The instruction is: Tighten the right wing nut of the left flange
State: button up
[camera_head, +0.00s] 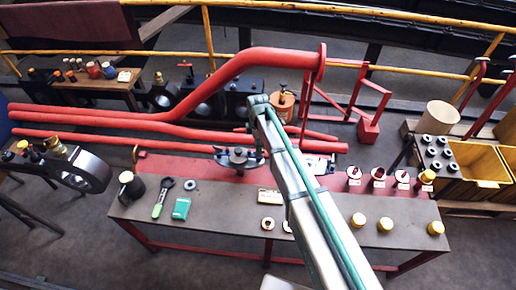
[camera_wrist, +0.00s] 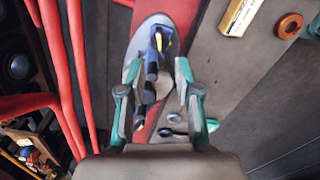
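In the head view a grey flange (camera_head: 238,156) lies on the red strip of the workbench, with small dark fittings on top, partly hidden by my arm. In the wrist view the grey flange plate (camera_wrist: 140,42) lies ahead of my fingers. A blue wing nut (camera_wrist: 156,46) with a yellow mark stands on it, just beyond the fingertips and roughly between them. Dark round parts (camera_wrist: 150,68) line up below it. My gripper (camera_wrist: 158,72) is open, with its two teal fingers apart and nothing clearly held. Whether a finger touches the flange cannot be told.
Yellow bins (camera_head: 477,165) stand at right.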

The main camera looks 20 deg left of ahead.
jog(key=shift+f+p, duration=0.5)
jog(key=shift+f, duration=1.7)
grip_shut()
